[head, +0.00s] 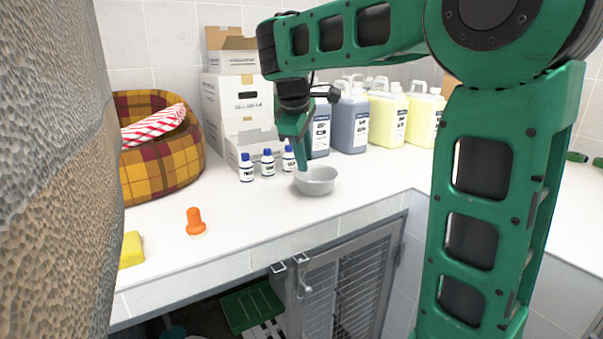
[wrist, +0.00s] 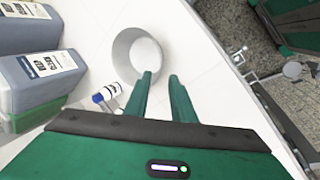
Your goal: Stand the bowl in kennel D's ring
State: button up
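My gripper (head: 303,167) points down at the bowl's rim. In the wrist view its two fingers (wrist: 160,77) are apart, the left tip overlapping the rim and the right tip outside the bowl. I cannot tell whether a finger touches the bowl. A barred kennel door (head: 345,293) is below the counter; no letter is readable on it, and I cannot make out a ring for certain.
Small blue-capped bottles (head: 267,163) stand left of the bowl, with large jugs (head: 388,117) behind and cartons (head: 240,105) at the back. A plaid pet bed (head: 160,165), orange object (head: 195,222) and yellow sponge (head: 131,250) are left. Counter between orange object and bowl is clear.

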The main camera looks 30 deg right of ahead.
jog(key=shift+v, duration=1.6)
jog(key=s+d+f+m+g, duration=0.1)
jog(key=s+d+f+m, duration=0.1)
jog(key=s+f, duration=0.3)
jog(key=s+d+f+m+y, duration=0.1)
jog(key=s+d+f+m, duration=0.2)
jog(key=s, duration=0.9)
jog(key=s+d+f+m+g+y, duration=0.1)
jog(key=s+d+f+m, duration=0.1)
jog(key=s+f+m, duration=0.4)
jog(key=shift+s+d+f+g, duration=0.25)
jog(key=shift+s+f, duration=0.2)
jog(key=shift+s, duration=0.8)
jog(key=shift+o, duration=0.2)
jog(key=s+a+f+m+y, duration=0.1)
jog(key=s+a+f+m, duration=0.2)
jog(key=s+f, duration=0.2)
jog(key=shift+s+a+m+y, duration=0.3)
jog(key=shift+s+a+y, duration=0.1)
jog(key=shift+s, duration=0.75)
jog(key=shift+f+g, duration=0.1)
jog(key=shift+g, duration=0.15)
jog(key=shift+d, duration=0.1)
